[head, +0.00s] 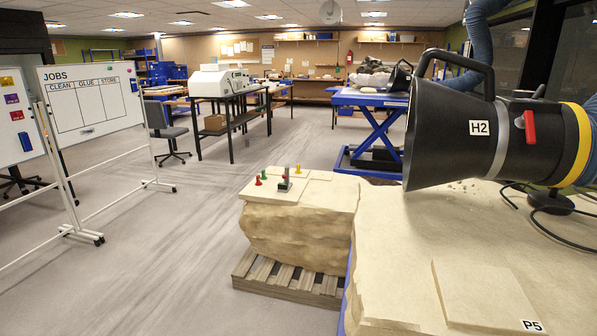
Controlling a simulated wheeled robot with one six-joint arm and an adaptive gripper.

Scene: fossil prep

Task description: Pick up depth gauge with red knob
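A small upright gauge-like item (285,179) stands on the pale stone block (290,238) in the middle of the head view. My gripper is not in view.
The block sits on a wooden pallet (285,283). A black hood marked H2 (455,150) hangs over a larger pale block (400,245) at right. The floor at left is open up to the whiteboards (95,105).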

